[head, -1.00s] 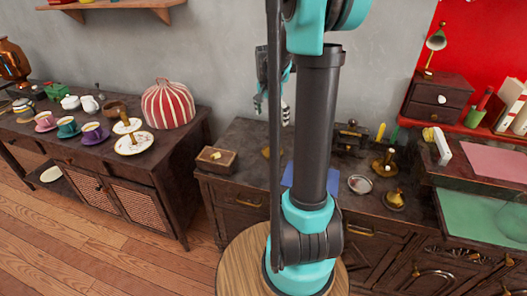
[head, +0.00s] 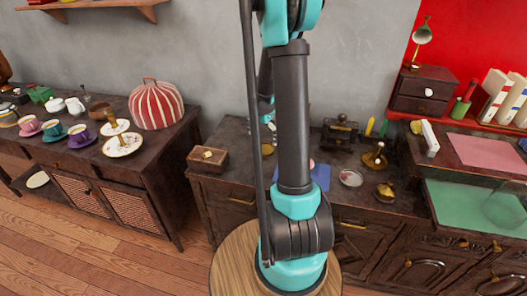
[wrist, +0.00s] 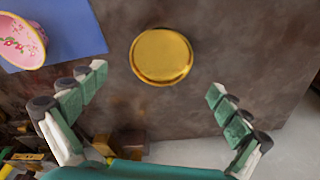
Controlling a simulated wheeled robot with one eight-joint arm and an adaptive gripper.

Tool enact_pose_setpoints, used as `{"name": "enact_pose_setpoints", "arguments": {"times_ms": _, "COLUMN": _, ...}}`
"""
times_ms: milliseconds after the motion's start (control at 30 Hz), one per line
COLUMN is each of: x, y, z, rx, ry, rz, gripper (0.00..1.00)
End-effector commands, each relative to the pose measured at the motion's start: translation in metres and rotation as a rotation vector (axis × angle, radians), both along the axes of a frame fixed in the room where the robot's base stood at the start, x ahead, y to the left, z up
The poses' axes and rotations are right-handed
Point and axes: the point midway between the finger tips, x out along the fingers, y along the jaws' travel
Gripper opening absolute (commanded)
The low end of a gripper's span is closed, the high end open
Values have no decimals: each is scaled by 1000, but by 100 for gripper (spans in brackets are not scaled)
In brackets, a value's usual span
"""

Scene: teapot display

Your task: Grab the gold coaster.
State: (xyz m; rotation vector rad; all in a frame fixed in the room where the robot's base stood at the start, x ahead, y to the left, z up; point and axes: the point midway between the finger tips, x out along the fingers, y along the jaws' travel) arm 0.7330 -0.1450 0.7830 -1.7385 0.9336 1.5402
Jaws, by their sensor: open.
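The gold coaster (wrist: 161,56) is a round, flat gold disc lying on the dark countertop. It also shows in the head view (head: 267,149), small and partly beside my arm. My gripper (wrist: 152,83) is open and empty, its fingers spread to the left and right below the coaster in the wrist view. The coaster lies a little ahead of the fingertips, apart from them. In the head view my arm hides most of the gripper (head: 267,118), which hangs above the counter.
A blue sheet (wrist: 75,35) with a pink flowered cup (wrist: 20,42) lies left of the coaster in the wrist view. A wooden box (head: 207,159) stands left on the counter. Brass items and a small dish (head: 351,178) stand right. Bare counter surrounds the coaster.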

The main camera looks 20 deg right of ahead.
Motion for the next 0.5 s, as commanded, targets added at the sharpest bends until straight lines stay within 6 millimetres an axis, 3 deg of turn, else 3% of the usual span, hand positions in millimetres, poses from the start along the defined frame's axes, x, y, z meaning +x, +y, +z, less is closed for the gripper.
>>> {"name": "enact_pose_setpoints", "arguments": {"times_ms": 300, "x": 2, "y": 0, "z": -39, "rx": 0, "ry": 0, "rz": 0, "gripper": 100}}
{"name": "enact_pose_setpoints", "arguments": {"times_ms": 500, "x": 3, "y": -1, "z": -50, "rx": 0, "ry": 0, "rz": 0, "gripper": 100}}
